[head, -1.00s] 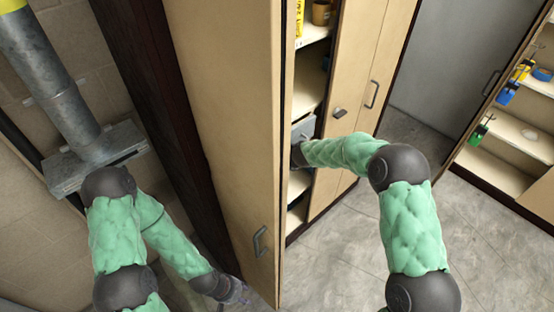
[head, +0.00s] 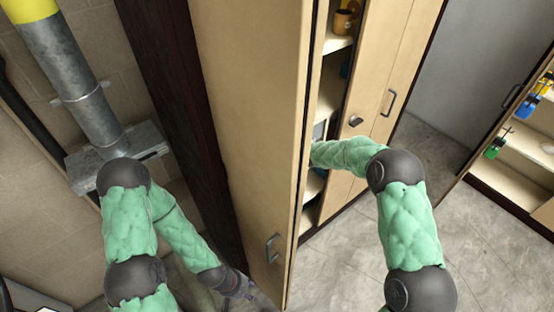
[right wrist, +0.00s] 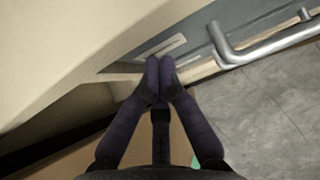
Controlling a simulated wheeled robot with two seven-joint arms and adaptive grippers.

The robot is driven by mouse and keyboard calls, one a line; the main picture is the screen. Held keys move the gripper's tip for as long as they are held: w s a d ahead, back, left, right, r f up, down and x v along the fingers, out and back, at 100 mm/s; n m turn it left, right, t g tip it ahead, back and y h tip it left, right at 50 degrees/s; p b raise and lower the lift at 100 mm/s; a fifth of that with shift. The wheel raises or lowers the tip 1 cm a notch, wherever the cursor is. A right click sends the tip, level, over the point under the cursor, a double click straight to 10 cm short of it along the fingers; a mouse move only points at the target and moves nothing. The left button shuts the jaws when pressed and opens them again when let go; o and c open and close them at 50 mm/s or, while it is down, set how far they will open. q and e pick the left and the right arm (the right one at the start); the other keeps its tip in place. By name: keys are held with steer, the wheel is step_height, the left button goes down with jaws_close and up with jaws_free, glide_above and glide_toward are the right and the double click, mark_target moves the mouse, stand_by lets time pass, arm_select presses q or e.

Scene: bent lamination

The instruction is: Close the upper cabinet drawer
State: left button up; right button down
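A small grey part of what looks like the drawer (head: 319,130) shows inside, just above my right forearm. My right arm reaches into the cabinet, and its gripper is hidden there in the head view. In the right wrist view my right gripper (right wrist: 160,66) is shut, fingertips together with nothing visible between them. The tips are at or close to a grey front (right wrist: 195,45); contact is unclear. My left gripper (head: 243,290) hangs low left of the door, its fingers too unclear to judge.
Shelves (head: 333,45) hold a brown mug (head: 344,22). A metal bar handle (right wrist: 260,45) lies right of my right fingertips. A grey duct (head: 75,75) stands at left. Another open cabinet (head: 510,165) is at right; grey floor (head: 345,270) lies between.

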steer(key=v, duration=1.2)
steer(key=shift+s+f, duration=0.1)
steer(key=shift+f, duration=0.05)
